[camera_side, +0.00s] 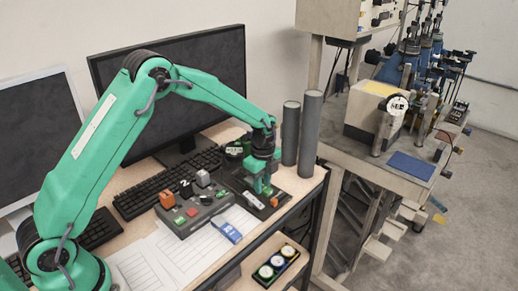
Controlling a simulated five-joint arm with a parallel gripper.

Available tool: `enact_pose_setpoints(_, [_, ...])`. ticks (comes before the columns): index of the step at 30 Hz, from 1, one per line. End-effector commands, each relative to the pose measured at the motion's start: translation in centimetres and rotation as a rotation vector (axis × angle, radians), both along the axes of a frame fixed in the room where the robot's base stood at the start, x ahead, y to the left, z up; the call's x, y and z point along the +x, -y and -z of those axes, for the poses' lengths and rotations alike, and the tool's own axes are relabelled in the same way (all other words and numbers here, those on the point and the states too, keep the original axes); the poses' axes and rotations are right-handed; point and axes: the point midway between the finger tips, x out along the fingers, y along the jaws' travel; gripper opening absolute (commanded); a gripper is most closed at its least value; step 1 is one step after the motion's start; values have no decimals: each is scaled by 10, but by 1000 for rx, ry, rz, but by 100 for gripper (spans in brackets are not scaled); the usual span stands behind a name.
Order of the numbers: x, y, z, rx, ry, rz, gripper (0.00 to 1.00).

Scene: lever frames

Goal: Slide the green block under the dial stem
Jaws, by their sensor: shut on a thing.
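My gripper (262,187) points down over a dark base plate (241,186) near the right end of the desk. It is shut on a small green block, whose outline is hard to tell from my green fingers. A small round dial (234,151) stands just left of and behind my gripper. Its stem is not clearly visible, and my wrist hides part of that area. I cannot tell how far the block is from the stem.
Two grey cylinders (310,132) stand close behind and right of my gripper. A grey box with coloured buttons (193,209), papers (190,245) and a blue item (226,231) lie left and in front. A keyboard (150,192) and monitors are behind. The desk's edge is close.

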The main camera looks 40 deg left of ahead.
Motion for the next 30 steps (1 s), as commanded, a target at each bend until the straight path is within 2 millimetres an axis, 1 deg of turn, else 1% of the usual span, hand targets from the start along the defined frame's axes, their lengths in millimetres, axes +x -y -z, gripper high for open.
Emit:
enact_pose_setpoints(18, [0, -32, 0, 0, 1, -2, 0])
enact_pose_setpoints(30, [0, -44, 0, 0, 1, 0, 0])
